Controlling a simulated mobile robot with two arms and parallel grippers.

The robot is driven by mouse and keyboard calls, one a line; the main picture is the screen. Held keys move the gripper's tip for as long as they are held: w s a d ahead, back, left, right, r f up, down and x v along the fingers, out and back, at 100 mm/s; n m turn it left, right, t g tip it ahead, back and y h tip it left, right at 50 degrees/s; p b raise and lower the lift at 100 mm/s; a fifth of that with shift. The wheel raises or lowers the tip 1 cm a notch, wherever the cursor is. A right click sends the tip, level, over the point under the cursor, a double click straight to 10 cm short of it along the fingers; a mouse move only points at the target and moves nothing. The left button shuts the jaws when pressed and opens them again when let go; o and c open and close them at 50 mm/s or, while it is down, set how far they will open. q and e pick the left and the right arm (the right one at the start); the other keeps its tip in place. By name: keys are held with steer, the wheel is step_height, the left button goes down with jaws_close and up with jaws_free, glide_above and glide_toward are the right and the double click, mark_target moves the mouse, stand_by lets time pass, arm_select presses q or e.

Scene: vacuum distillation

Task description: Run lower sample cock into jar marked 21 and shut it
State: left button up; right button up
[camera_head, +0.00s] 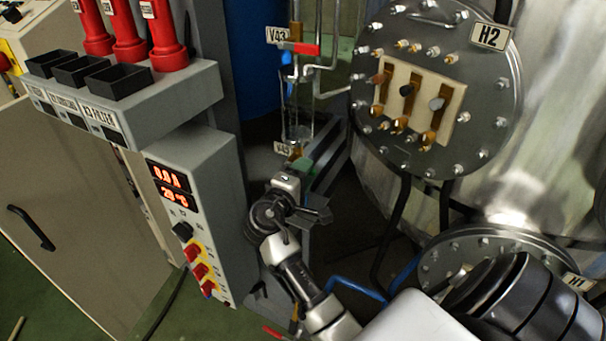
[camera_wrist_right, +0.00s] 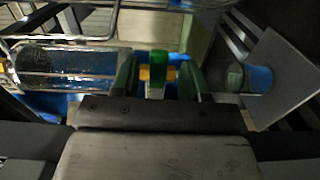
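The sample cock has a green handle (camera_wrist_right: 158,65), which stands between the fingers of my right gripper (camera_wrist_right: 158,80) in the right wrist view. Dark gaps show on both sides of the handle, so the gripper is open around it. In the head view my right gripper (camera_head: 305,200) is just below the lower valve tag (camera_head: 287,150), and a bit of the green handle (camera_head: 299,174) shows behind it. A clear jar with blue in it (camera_wrist_right: 246,78) is on a grey plate at the right of the wrist view; its marking cannot be read. My left gripper is not in view.
Above the cock hangs a glass cylinder (camera_head: 298,105), under the red-handled valve (camera_head: 300,48) tagged V43. The large steel vessel (camera_head: 490,130) with flange H2 stands to the right. A grey control box (camera_head: 190,215) stands close on the left.

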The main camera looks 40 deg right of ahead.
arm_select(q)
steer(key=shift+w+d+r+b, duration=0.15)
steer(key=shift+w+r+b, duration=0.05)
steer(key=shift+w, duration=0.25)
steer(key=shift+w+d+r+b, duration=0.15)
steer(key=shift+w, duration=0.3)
arm_select(e)
steer(key=v, duration=1)
steer(key=shift+s+a, duration=0.15)
steer(key=shift+a, duration=0.25)
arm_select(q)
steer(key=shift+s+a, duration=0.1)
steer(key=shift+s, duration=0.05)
